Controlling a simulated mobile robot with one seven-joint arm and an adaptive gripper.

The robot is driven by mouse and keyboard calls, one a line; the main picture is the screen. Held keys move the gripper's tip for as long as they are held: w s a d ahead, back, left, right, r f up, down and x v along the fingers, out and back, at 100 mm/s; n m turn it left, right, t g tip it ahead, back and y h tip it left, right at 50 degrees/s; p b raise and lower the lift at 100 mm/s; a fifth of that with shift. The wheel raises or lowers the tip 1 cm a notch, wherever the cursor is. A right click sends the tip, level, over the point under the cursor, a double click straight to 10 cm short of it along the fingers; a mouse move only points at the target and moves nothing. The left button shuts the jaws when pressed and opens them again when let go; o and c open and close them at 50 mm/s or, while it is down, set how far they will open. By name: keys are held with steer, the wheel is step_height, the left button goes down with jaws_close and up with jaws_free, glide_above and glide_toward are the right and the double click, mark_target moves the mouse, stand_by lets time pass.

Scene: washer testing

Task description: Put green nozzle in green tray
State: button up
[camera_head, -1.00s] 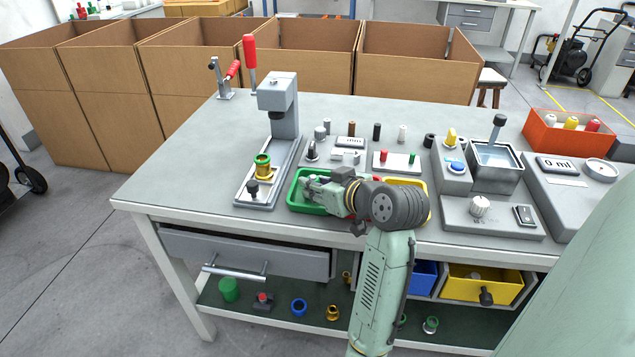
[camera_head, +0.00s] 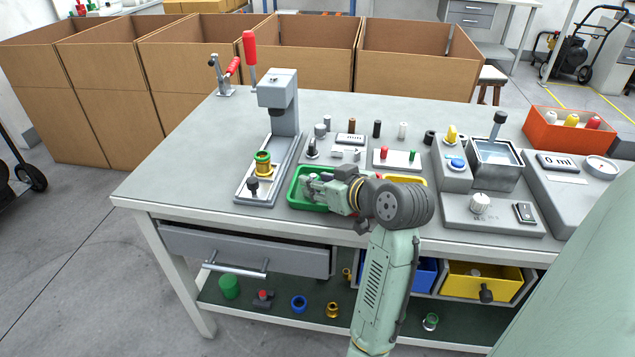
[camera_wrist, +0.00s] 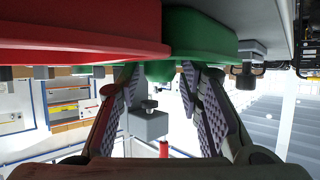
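The green tray (camera_head: 298,201) sits near the table's front edge; it also shows in the wrist view (camera_wrist: 205,38). My gripper (camera_head: 313,186) is low over this tray, reaching in from the right. In the wrist view its two fingers (camera_wrist: 160,88) stand apart. A small green shape (camera_wrist: 158,70) shows between the fingertips against the tray; I cannot tell whether it is the green nozzle or part of the tray. A green ring (camera_head: 262,157) sits on a gold fitting in the press fixture, left of the tray.
The grey press (camera_head: 283,105) with a red handle stands behind and left of the tray. A red tray (camera_wrist: 80,38) adjoins the green one. A yellow tray (camera_head: 405,179) and a water tank (camera_head: 494,165) are to the right. The left tabletop is clear.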

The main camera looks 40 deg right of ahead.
steer(key=b+v, duration=0.1)
steer(key=v, duration=1)
steer(key=shift+s+a, duration=0.1)
